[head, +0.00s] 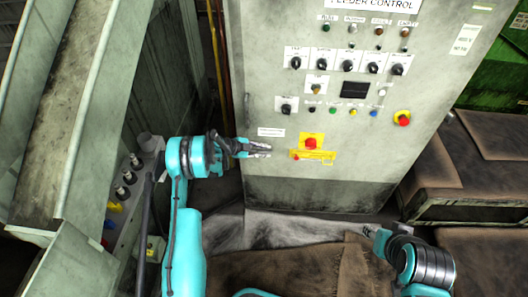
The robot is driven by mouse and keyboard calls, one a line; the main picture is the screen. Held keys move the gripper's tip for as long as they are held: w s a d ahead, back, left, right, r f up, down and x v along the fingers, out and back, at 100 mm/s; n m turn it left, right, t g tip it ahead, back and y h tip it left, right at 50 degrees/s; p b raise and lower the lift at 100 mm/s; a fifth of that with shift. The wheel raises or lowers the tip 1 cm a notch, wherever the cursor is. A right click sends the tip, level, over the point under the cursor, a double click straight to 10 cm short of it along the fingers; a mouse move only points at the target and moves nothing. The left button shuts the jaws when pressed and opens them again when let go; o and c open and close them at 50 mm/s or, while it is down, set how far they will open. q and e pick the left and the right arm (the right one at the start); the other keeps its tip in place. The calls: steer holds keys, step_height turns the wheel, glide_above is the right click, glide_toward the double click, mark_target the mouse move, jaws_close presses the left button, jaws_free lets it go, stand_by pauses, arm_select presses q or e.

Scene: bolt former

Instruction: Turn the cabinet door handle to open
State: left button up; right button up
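The grey cabinet (350,190) headed "FEEDER CONTROL" stands upright in the middle of the head view, its front full of knobs and buttons. Its door looks closed. I cannot make out the door handle clearly; it may be the small dark part at the left edge, or it may be hidden behind my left gripper. My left gripper (262,149) is in front of the lower left of the cabinet face, left of the yellow emergency-stop plate. I cannot tell whether it touches the cabinet or how far its fingers are apart. My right gripper (369,231) is low, below the cabinet's bottom edge; its fingers are small and unclear.
A red stop button (311,143) on a yellow plate lies just right of my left gripper. Another red button (402,118) is further right. A grey side panel with buttons (125,190) stands at left. Brown-topped benches (480,165) are at right.

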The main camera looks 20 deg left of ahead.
arm_select(q)
steer(key=shift+a, duration=0.1)
steer(key=v, duration=1.2)
steer(key=shift+f, duration=0.1)
steer(key=s+d+r+n+g+y, duration=0.1)
steer(key=s+d+r+n+y, duration=0.1)
steer(key=s+d+r+n, duration=0.55)
steer(key=s+d+r+n+g+y, duration=0.15)
steer(key=s+d+r, duration=0.25)
steer(key=r, duration=0.7)
steer(key=s+d+r+n+t+y, duration=0.1)
steer(key=s+n, duration=0.3)
steer(key=s, duration=0.6)
steer(key=s+d+r+n+t+y, duration=0.1)
steer(key=s+n+y, duration=0.3)
steer(key=s, duration=0.6)
steer(key=shift+s+d+n, duration=0.4)
steer(key=shift+d+n, duration=0.1)
steer(key=shift+n, duration=0.1)
